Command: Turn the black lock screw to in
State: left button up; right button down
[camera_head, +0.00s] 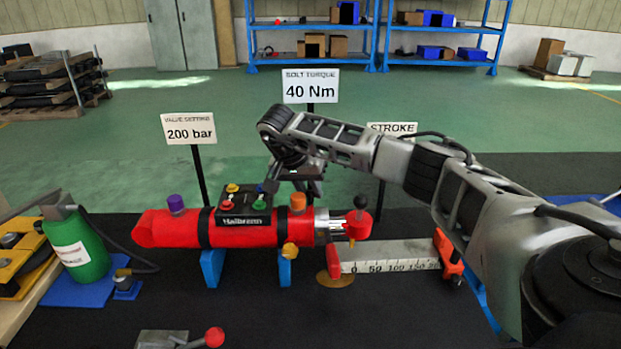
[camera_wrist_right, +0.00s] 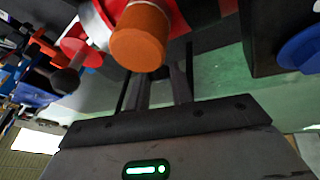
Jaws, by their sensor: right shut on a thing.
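My right gripper (camera_head: 310,188) points down just behind the orange cap, close against the far side of the cylinder. In the right wrist view its fingers are close together and the orange cap (camera_wrist_right: 138,40) covers their tips. What they hold is hidden, and I cannot make out the black lock screw.
A scale bar (camera_head: 400,257) with a red end stop lies right of the cylinder. A green bottle (camera_head: 78,248) with a hose stands at left. Sign posts stand behind, including 200 bar (camera_head: 190,128) and 40 Nm (camera_head: 310,87). A red-balled lever (camera_head: 214,337) is at the front.

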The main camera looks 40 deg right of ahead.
jog(key=shift+w+r+m+g+h, duration=0.1)
jog(key=shift+w+m+g+h, duration=0.15)
jog(key=shift+m+g, duration=0.5)
jog(key=shift+f+m+g+h+b, duration=0.25)
jog(key=shift+m+g+b, duration=0.35)
jog(key=shift+m, duration=0.25)
jog(key=shift+m+g+b, duration=0.25)
jog(key=shift+m+b, duration=0.05)
jog(key=shift+b, duration=0.25)
jog(key=shift+w+m+g+b, duration=0.1)
jog(key=shift+m+g+b, duration=0.45)
jog(key=shift+b, duration=0.6)
jog(key=shift+m+g+b, duration=0.45)
jog(key=shift+m+b, duration=0.1)
jog(key=shift+b, duration=0.5)
pick_arm(q)
jog(key=f, duration=0.1)
jog(key=d+f, duration=0.1)
jog(key=f, duration=0.1)
jog(key=shift+f, duration=0.25)
jog(key=shift+w+r+b, duration=0.15)
jog(key=shift+b, duration=0.15)
pick_arm(e)
jog(key=shift+r, duration=0.1)
pick_arm(q)
jog(key=shift+d, duration=0.15)
pick_arm(e)
jog(key=c, duration=1.2)
grip_release()
jog(key=shift+r, duration=0.1)
